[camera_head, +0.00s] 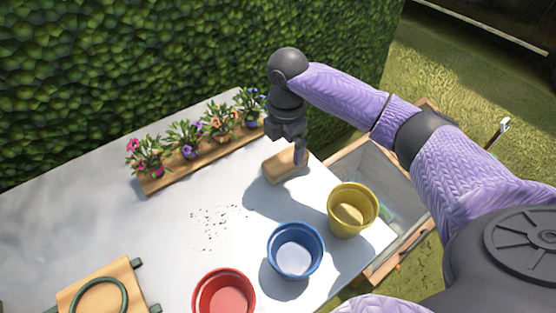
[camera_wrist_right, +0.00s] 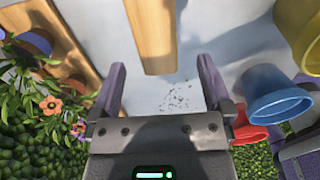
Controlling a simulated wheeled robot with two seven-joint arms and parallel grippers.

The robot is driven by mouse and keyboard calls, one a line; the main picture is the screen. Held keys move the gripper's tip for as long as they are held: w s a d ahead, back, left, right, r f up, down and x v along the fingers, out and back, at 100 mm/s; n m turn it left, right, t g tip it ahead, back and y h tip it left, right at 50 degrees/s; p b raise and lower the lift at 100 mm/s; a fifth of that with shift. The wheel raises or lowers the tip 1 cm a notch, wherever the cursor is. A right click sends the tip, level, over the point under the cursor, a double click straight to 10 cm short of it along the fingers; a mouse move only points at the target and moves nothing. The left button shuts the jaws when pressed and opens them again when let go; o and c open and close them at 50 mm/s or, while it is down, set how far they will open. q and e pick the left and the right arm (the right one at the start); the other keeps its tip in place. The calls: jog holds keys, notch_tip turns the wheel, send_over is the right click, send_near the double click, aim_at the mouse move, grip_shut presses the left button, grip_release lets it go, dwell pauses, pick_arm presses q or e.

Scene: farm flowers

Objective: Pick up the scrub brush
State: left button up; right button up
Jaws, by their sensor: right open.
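The scrub brush shows as a pale wooden block (camera_head: 280,166) on the grey-white table, near its far right edge. Its bristles cannot be made out. My right gripper (camera_head: 295,153) points down over the block, its fingers partly hidden by the wrist. In the right wrist view the two purple fingers (camera_wrist_right: 161,72) are spread apart, and the end of the wooden block (camera_wrist_right: 152,35) shows between and beyond them, not gripped. Whether a finger touches it I cannot tell. My left gripper is not in view.
A wooden rack (camera_head: 205,161) of several potted flowers stands left of the block. Yellow (camera_head: 352,222), blue (camera_head: 295,262) and red (camera_head: 222,296) pots stand at the front. Dark specks (camera_head: 215,225) lie mid-table. A wooden crate (camera_head: 400,237) is at the right; a hedge is behind.

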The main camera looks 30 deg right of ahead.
aim_at(286, 156)
pick_arm(q)
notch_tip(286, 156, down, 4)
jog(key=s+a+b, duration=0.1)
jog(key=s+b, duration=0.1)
jog(key=b, duration=0.1)
pick_arm(e)
jog(key=f, duration=0.6)
jog(key=shift+w+d+f, duration=0.15)
jog(key=shift+d+f, duration=0.15)
jog(key=shift+f, duration=0.1)
jog(key=shift+r, duration=0.1)
jog(key=shift+c, duration=0.5)
jog(key=c, duration=1.2)
notch_tip(286, 156, up, 9)
jog(key=p, duration=0.4)
jog(key=shift+r, duration=0.1)
jog(key=shift+w+r+p, duration=0.1)
jog(key=shift+r+p, duration=0.2)
jog(key=shift+r, duration=0.2)
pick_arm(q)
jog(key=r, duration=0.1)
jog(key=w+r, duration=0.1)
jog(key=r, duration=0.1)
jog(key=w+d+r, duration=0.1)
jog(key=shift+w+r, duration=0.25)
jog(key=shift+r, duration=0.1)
